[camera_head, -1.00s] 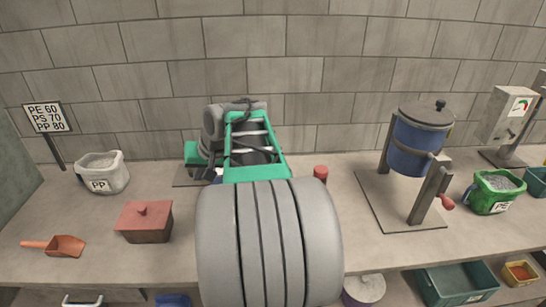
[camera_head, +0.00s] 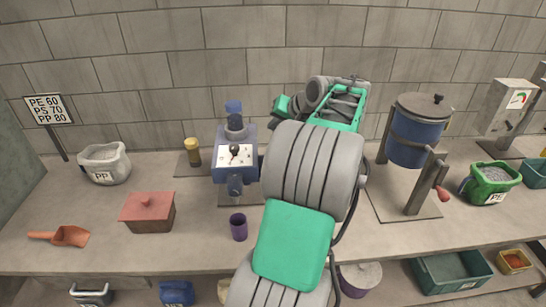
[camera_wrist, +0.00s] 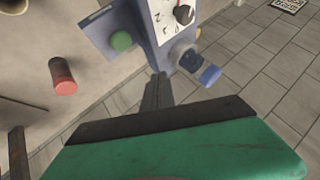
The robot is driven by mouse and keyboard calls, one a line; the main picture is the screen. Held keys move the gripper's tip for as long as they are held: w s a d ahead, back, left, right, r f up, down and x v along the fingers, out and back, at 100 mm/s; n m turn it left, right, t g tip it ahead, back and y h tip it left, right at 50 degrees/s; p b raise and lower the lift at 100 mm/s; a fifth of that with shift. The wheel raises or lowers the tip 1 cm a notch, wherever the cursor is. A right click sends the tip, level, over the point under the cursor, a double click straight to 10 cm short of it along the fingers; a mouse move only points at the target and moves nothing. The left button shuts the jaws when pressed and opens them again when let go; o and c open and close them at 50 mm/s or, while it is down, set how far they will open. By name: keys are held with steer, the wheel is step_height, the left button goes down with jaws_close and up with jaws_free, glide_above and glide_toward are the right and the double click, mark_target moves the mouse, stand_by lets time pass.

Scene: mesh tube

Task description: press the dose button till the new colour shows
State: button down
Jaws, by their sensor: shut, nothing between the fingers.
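A blue machine (camera_head: 236,155) with a white panel and a black knob stands left of my arm in the head view. It also shows at the top of the wrist view (camera_wrist: 163,48). A round green button (camera_wrist: 121,41) sits on its side bracket in the wrist view; I take this as the dose button. My gripper (camera_wrist: 158,82) is shut and empty. Its tips appear just below the machine and button in the wrist view; I cannot tell whether they touch anything. The head view hides the tips and the button. A purple cup (camera_head: 238,228) stands before the machine.
A yellow-topped cylinder (camera_head: 192,152) stands left of the machine. A red-topped cylinder (camera_wrist: 63,77) shows in the wrist view. A red lidded box (camera_head: 147,211) is at left; a blue drum (camera_head: 415,140) on a stand is at right. The bench between box and cup is clear.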

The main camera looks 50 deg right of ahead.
step_height(320, 180, down, 7)
steer(key=b, duration=0.6)
steer(key=shift+f, duration=0.2)
steer(key=shift+f+b, duration=0.3)
steer(key=shift+f, duration=0.1)
steer(key=shift+f, duration=0.1)
stand_by(1.0)
steer(key=shift+f, duration=0.35)
steer(key=shift+f+b, duration=0.65)
steer(key=shift+f, duration=0.2)
stand_by(0.7)
steer(key=shift+r, duration=0.1)
steer(key=shift+r+p, duration=1.15)
